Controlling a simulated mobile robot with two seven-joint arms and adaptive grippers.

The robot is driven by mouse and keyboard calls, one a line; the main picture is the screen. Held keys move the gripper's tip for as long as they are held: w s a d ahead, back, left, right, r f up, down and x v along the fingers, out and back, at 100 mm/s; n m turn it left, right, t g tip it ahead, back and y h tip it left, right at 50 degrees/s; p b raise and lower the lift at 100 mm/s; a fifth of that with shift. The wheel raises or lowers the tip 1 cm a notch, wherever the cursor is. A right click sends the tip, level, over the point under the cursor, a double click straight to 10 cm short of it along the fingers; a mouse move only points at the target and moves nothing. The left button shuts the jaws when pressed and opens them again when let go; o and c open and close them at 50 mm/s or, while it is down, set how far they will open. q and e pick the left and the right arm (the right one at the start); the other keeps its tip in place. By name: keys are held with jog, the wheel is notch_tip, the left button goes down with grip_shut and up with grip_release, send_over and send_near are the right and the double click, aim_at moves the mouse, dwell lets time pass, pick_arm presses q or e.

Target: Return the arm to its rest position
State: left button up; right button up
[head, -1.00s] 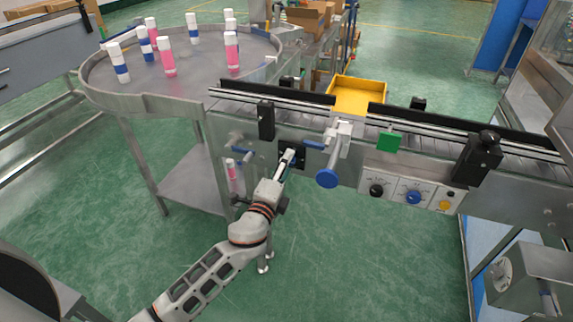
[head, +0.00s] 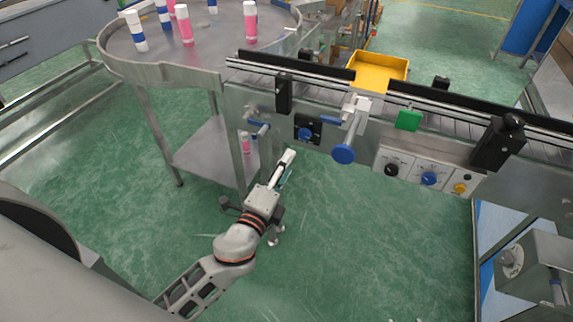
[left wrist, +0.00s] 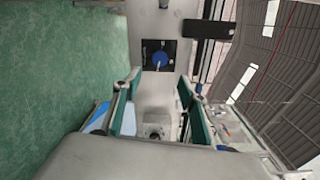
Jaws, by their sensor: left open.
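My left gripper (head: 284,168) is open and empty in the head view, in free air below and in front of the conveyor's side panel. Its two fingers stand apart in the left wrist view (left wrist: 155,105). Beyond them, the blue knob (left wrist: 160,60) on a black plate shows on the panel, apart from the fingers. The same blue knob (head: 306,133) is fully visible in the head view. My right gripper is in neither view.
The conveyor (head: 440,115) runs across the right, with a blue handwheel (head: 343,154) and a control box (head: 428,175) jutting from its front. Green floor (head: 340,250) is clear below.

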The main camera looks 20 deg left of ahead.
pick_arm(q)
jog(key=s+f+n+g+h, duration=0.2)
jog(key=s+f+n+g, duration=0.5)
jog(key=s+f+n, duration=0.9)
jog(key=s+f, duration=0.4)
jog(key=f, duration=0.3)
jog(key=shift+s+f, duration=0.2)
jog(key=shift+s, duration=0.05)
dwell(0.6)
